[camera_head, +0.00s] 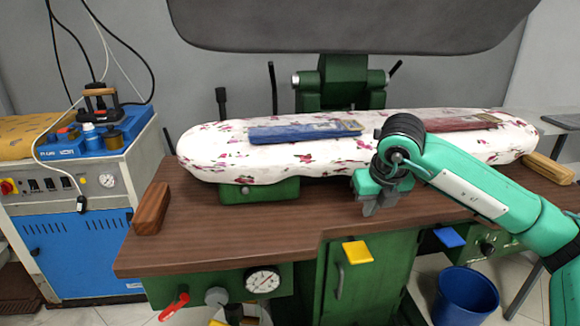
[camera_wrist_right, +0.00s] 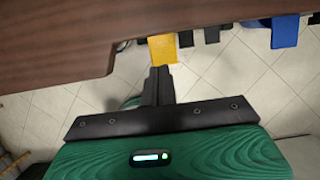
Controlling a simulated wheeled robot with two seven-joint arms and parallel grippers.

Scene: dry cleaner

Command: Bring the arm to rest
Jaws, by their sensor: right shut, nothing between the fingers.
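My right arm (camera_head: 480,190) is green and comes in from the right in the head view. Its gripper (camera_head: 369,210) points down above the front part of the brown wooden table (camera_head: 290,215), in front of the padded pressing board. The fingers are shut and empty. In the right wrist view the closed fingers (camera_wrist_right: 160,75) point toward the table's edge, with a yellow pedal (camera_wrist_right: 163,48) and floor tiles beyond. My left gripper is not in view.
A floral pressing board (camera_head: 230,160) carries a blue folded cloth (camera_head: 290,132) and a red one (camera_head: 455,123). A wooden block (camera_head: 152,208) stands at the table's left, a brush (camera_head: 548,168) at its right. A grey press head (camera_head: 350,25) hangs above. A blue bucket (camera_head: 465,298) stands below.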

